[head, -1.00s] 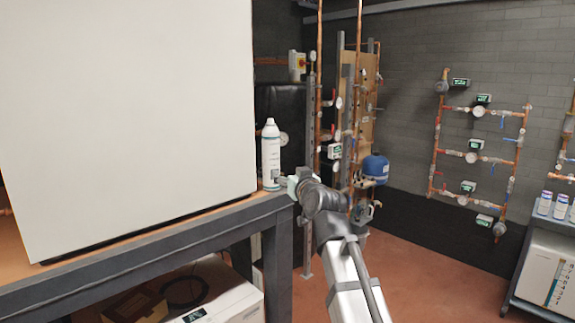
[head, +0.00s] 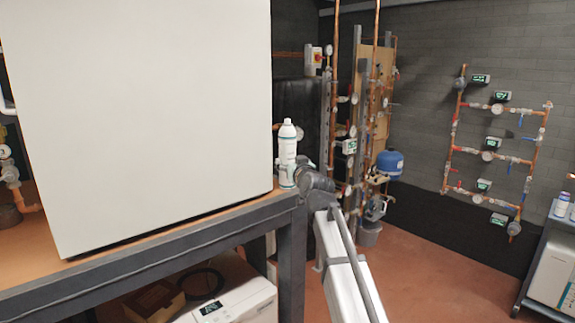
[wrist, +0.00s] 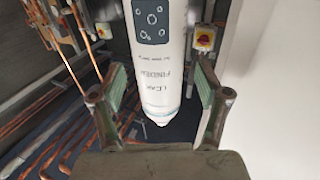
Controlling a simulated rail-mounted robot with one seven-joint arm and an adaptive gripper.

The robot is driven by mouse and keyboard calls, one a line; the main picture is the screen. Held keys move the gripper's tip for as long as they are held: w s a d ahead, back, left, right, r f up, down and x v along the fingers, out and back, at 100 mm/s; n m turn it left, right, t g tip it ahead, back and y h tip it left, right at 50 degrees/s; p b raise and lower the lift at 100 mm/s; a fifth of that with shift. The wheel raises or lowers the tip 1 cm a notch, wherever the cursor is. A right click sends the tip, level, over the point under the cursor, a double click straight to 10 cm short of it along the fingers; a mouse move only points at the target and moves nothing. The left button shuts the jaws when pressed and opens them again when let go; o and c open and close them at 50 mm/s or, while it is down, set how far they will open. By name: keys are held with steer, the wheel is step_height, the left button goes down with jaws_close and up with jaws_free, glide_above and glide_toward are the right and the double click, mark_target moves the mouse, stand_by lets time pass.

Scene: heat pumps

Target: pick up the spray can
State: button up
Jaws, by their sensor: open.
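The spray can (head: 287,152) is white with a pale cap and stands upright at the right end of the bench, close to the large white box. In the wrist view the can (wrist: 158,60) appears upside down, with dark print reading "Leak Finder". My gripper (wrist: 160,108) is open, with one green-padded finger on each side of the can and a visible gap on both sides. In the head view my gripper (head: 300,172) is at the can's lower right side, partly hidden by my own wrist.
The white box (head: 140,120) fills the bench (head: 215,222) left of the can. Copper pipework (head: 375,100) and a blue tank (head: 390,163) stand behind on the right. A cart with cans (head: 560,206) is at the far right. Floor between is clear.

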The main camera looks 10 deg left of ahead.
mark_target(290, 161)
steer(key=p+x, duration=0.1)
steer(key=x, duration=0.2)
steer(key=shift+w+r+p, duration=0.1)
steer(key=shift+w+p, duration=0.3)
steer(key=shift+w+a, duration=0.25)
steer(key=shift+w, duration=0.2)
steer(key=shift+f, duration=0.2)
steer(key=c, duration=1.3)
steer(key=shift+o, duration=0.2)
steer(key=shift+r, duration=0.15)
